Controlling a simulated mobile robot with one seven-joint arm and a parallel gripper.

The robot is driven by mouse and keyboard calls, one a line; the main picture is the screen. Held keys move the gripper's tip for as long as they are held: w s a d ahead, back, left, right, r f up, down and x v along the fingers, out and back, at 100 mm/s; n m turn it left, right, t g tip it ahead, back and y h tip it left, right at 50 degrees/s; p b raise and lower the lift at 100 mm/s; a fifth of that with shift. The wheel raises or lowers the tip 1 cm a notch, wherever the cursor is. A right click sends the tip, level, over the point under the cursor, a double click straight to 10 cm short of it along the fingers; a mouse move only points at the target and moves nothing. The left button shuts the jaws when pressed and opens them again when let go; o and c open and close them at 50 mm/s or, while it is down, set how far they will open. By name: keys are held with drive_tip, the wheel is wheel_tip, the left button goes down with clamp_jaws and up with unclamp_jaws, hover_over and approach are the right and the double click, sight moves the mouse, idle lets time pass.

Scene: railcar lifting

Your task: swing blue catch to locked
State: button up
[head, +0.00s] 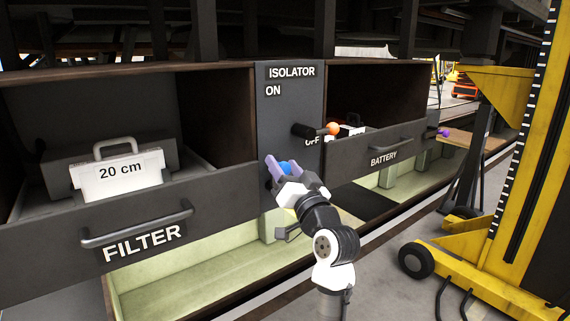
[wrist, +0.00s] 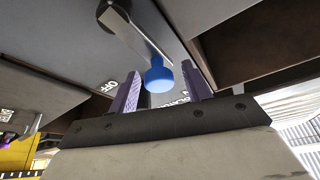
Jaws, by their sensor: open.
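The blue catch (wrist: 158,78) is a round blue knob at the end of a flat metal lever (wrist: 138,38). The lever runs from a dark round pivot (wrist: 112,14) on the grey panel. In the head view, the blue knob (head: 285,168) shows small, low on the isolator panel, and its lever is hidden. My gripper (wrist: 161,68) is open, with one purple finger on each side of the blue knob. A gap shows on both sides in the wrist view. A label near the right finger is partly hidden and unreadable. In the head view, my gripper (head: 282,161) reaches up to the panel.
The isolator handle with an orange knob (head: 333,128) sticks out by OFF, above right of my gripper. The open FILTER drawer (head: 190,210) is at left, holding a 20 cm block (head: 120,175). The BATTERY drawer (head: 365,157) is at right. A yellow lifting column (head: 510,190) stands far right.

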clamp_jaws()
idle(0.4)
